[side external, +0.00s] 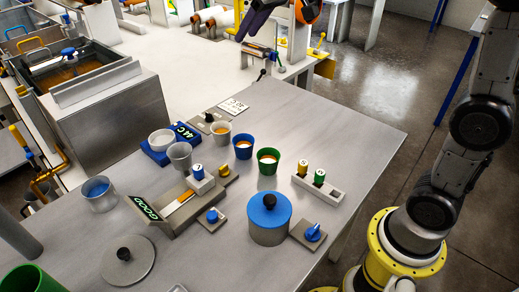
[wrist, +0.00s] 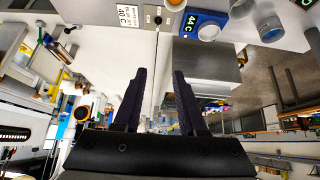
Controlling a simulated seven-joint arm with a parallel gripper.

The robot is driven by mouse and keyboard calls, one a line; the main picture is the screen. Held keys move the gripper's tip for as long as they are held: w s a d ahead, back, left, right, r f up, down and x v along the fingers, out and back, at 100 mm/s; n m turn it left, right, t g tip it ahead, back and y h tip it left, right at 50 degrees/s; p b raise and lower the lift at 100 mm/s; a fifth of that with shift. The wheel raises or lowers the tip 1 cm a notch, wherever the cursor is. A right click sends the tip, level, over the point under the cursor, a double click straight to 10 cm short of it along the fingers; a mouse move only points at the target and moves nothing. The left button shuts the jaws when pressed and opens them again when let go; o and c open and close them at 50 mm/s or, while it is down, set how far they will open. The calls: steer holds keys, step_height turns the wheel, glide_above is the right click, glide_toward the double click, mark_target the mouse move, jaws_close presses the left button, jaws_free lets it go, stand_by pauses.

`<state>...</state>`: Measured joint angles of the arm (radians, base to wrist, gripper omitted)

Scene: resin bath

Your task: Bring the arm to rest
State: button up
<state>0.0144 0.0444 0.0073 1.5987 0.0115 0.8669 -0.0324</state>
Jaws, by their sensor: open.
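My gripper (side external: 252,20) is at the top edge of the side external view, above the far end of the workbench and away from the cups. Its two dark fingers show in the wrist view (wrist: 160,72), spread apart with nothing between them. Most of my arm between the base and the gripper is out of frame.
The grey bench (side external: 345,140) holds a blue-lidded pot (side external: 268,212), a green cup (side external: 268,161), a blue cup (side external: 243,147), a blue device reading 44 C (side external: 187,131) and a loose lid (side external: 128,262). A tank (side external: 85,75) stands at left. The bench's right side is clear.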

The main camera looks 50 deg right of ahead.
steer(key=s+f, duration=0.2)
steer(key=s, duration=1)
steer(key=s+f, duration=0.2)
steer(key=s, duration=1)
steer(key=s+f+g, duration=0.1)
steer(key=s+f, duration=0.5)
steer(key=f, duration=0.2)
steer(key=shift+s+a+f+g, duration=0.15)
steer(key=shift+a+g, duration=0.1)
steer(key=shift+g, duration=0.05)
